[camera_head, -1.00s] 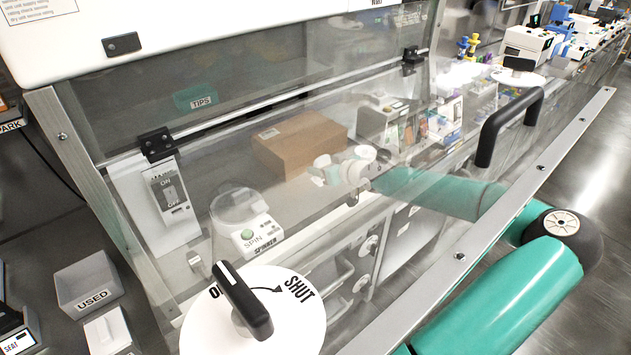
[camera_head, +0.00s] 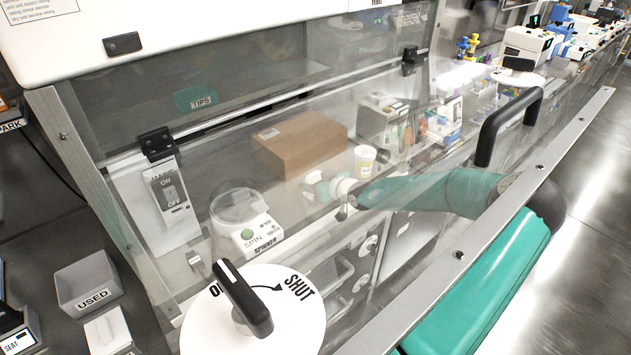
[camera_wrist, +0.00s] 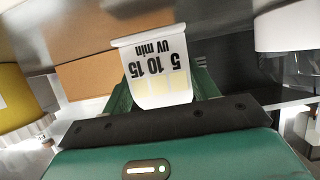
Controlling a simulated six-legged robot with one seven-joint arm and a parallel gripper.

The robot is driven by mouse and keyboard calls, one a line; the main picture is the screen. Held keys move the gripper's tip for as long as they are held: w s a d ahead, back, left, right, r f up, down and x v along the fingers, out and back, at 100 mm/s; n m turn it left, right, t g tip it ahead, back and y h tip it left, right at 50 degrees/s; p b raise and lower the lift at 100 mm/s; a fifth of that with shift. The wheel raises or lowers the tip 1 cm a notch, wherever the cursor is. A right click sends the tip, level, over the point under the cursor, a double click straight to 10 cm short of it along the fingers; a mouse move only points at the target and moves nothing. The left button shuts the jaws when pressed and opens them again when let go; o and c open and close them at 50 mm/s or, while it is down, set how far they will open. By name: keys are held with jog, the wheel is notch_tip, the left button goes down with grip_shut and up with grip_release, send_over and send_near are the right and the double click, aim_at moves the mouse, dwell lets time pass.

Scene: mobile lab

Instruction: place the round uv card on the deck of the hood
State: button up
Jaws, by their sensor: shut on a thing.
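The UV card (camera_wrist: 158,92) is white, with yellowish squares and the print "5 10 15 UV min" upside down in the wrist view. Its visible outline looks mostly straight-edged, and its lower part runs down between the fingers. My gripper (camera_wrist: 163,97), with green fingers, is shut on it. In the head view my gripper (camera_head: 322,186) is inside the hood, behind the clear sash, in front of the brown box. The hood deck (camera_head: 300,212) is the pale surface under it. I cannot tell the gap between card and deck.
The brown box (camera_head: 300,143) stands behind my gripper and a cup (camera_head: 364,160) to its right. The spinner (camera_head: 245,225) is to the left. The clear sash has a black handle (camera_head: 508,125). A round SHUT dial (camera_head: 290,315) is at the front. Some deck is bare between spinner and gripper.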

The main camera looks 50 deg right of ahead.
jog(key=shift+f, duration=0.4)
jog(key=shift+f, duration=0.15)
jog(key=o, duration=1)
jog(key=shift+o, duration=0.2)
jog(key=v, duration=0.4)
jog(key=r+v, duration=0.1)
jog(key=v, duration=0.4)
jog(key=shift+w, duration=0.15)
jog(key=shift+s+a+r, duration=0.15)
jog(key=shift+s+r, duration=0.05)
jog(key=shift+s, duration=0.4)
jog(key=shift+v, duration=1.05)
